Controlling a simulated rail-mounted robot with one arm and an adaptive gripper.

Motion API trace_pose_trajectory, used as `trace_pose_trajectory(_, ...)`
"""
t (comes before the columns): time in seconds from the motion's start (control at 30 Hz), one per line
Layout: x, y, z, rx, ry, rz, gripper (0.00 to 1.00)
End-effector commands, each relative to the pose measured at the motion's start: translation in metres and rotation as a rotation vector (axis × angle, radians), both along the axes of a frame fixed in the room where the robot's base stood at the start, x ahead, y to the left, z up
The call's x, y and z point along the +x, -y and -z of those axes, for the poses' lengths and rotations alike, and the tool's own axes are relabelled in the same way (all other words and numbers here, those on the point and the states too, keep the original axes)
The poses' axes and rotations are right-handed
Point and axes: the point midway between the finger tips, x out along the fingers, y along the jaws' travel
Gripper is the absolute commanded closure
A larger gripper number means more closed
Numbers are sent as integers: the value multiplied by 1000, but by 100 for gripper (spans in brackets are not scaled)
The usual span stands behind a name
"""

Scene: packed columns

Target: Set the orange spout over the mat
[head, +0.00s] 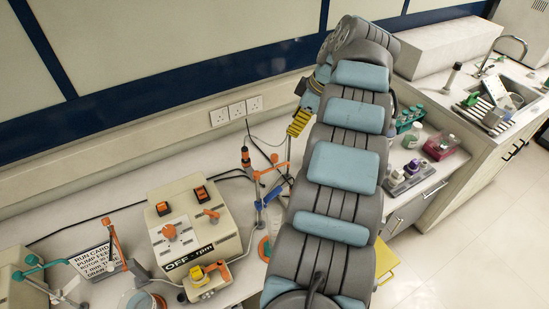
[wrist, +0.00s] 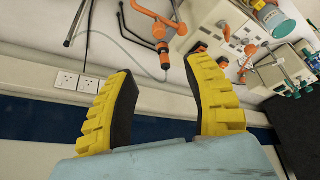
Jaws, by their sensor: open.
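My gripper (wrist: 160,72) has yellow ribbed fingers, spread wide with nothing between them. In the head view the gripper (head: 299,121) is partly hidden behind my arm, above the back of the bench. An orange jointed spout (head: 268,172) on a stand is just left of and below it; in the wrist view an orange arm (wrist: 152,17) lies beyond the fingertips, apart from them. Another orange spout (head: 116,244) stands at the left. Which one the task means is unclear. An orange-rimmed round piece (head: 265,248), possibly the mat, is partly hidden by my arm.
A cream pump box (head: 194,228) with orange switches fills the bench middle. Wall sockets (head: 236,110) are behind. Bottles, racks and a sink (head: 505,95) are at the right.

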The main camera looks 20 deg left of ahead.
Motion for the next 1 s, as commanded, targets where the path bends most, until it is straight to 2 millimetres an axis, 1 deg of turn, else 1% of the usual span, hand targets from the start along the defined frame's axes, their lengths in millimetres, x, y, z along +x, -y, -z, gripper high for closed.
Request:
trace_pose_trajectory(0.03,0,-1,10,0,0,0,49)
trace_pose_trajectory(0.17,0,-6,23,0,1,3,49)
trace_pose_trajectory(0.33,-1,-16,44,1,0,1,49)
trace_pose_trajectory(0.47,-2,-22,54,1,0,0,49)
trace_pose_trajectory(0.63,-3,-28,70,2,-1,2,49)
trace_pose_trajectory(0.87,-4,-43,103,0,-1,1,49)
trace_pose_trajectory(1.0,-6,-52,125,1,-4,1,49)
